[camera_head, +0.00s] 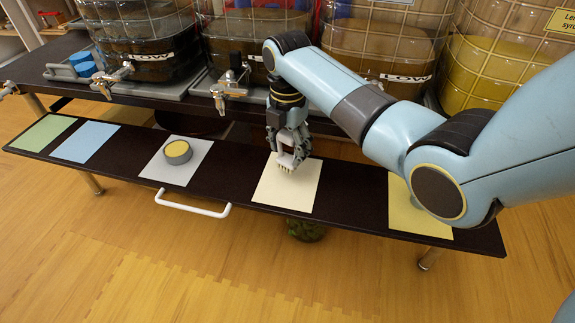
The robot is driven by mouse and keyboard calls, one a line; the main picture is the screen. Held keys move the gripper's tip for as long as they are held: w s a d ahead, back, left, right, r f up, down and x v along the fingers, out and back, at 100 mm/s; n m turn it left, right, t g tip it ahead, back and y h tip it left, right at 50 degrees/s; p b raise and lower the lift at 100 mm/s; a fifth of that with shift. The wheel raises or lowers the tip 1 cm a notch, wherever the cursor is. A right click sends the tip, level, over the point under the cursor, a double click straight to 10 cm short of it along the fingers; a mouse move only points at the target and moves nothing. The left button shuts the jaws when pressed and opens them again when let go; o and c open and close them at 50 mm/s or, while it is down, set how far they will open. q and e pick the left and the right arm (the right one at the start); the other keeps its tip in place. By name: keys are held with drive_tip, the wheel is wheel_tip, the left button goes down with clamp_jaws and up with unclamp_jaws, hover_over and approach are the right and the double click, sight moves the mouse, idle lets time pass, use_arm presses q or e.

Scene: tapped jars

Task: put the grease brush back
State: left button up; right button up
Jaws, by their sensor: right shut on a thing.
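My right gripper (287,146) reaches down from the right arm over the cream mat (300,196) on the low dark shelf. It is shut on a small pale thing with a bristly lower edge (287,168), which looks like the grease brush. The fingers hide most of it. Its bristles are at or just above the mat; I cannot tell whether they touch. My left gripper is not in view.
A round tin with a yellow top (177,151) stands on a grey mat (196,172). Green (43,132), blue (84,143) and yellow (410,216) mats lie along the shelf. A white handle (193,208) juts from its front. Caged, tapped jars (148,45) stand behind.

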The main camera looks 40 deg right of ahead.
sight(287, 159)
wheel_tip(287, 159, down, 4)
drive_tip(key=shift+f+b, duration=0.1)
drive_tip(key=shift+b, duration=0.55)
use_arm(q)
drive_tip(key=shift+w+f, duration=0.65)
use_arm(e)
drive_tip(key=o, duration=1.1)
drive_tip(key=shift+o, duration=0.2)
wheel_tip(287, 159, up, 12)
drive_tip(key=p, duration=0.3)
drive_tip(key=shift+p, duration=0.3)
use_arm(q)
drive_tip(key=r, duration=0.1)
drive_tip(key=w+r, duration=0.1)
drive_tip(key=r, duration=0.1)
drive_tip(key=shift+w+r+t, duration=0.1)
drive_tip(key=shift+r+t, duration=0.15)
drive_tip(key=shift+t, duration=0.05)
